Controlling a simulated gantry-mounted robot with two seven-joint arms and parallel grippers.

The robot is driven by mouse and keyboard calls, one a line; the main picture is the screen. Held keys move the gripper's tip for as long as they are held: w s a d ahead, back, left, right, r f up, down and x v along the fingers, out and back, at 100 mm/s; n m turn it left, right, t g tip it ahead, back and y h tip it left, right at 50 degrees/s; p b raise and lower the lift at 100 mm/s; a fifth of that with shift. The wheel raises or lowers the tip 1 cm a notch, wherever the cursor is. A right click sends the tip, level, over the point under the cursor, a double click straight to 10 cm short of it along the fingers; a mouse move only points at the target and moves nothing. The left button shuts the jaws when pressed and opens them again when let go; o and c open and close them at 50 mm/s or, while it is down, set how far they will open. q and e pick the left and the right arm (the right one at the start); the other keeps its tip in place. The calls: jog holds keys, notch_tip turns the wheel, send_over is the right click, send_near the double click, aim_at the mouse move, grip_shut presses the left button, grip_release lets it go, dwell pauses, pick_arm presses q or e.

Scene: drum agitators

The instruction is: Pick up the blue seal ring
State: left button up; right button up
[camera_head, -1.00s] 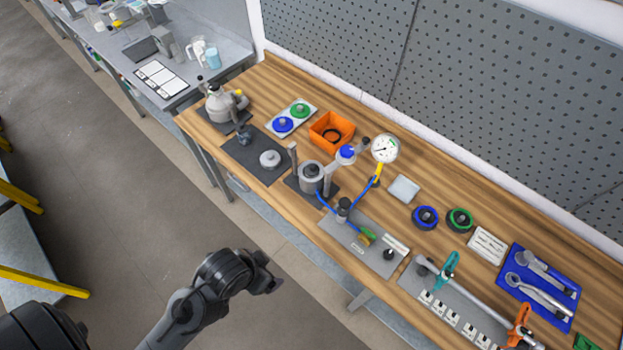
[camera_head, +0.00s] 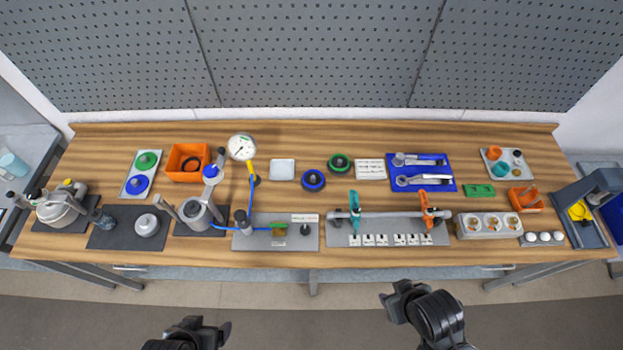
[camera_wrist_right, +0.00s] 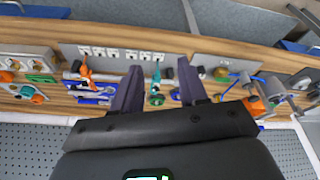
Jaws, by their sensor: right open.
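The blue seal ring (camera_head: 313,180) is a blue ring with a black centre. It lies flat on the wooden bench, just left of and nearer than a similar green ring (camera_head: 339,163). My right gripper (camera_head: 392,299) is in front of the bench's near edge, well short of the ring. In the right wrist view its two fingers (camera_wrist_right: 157,90) are apart with nothing held, and the green ring (camera_wrist_right: 157,99) shows beyond, between them. My left gripper (camera_head: 224,330) is low at the bottom edge of the head view, in front of the bench; its jaws cannot be made out.
A clamp rail with teal and orange clamps (camera_head: 388,215) and a grey plate with a blue hose (camera_head: 276,244) lie nearer than the ring. A white square dish (camera_head: 283,169) is to its left, a blue tool mat (camera_head: 421,172) to its right. A pressure gauge (camera_head: 242,148) stands further left.

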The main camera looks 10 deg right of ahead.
jog(key=shift+d, duration=0.1)
jog(key=o, duration=1.1)
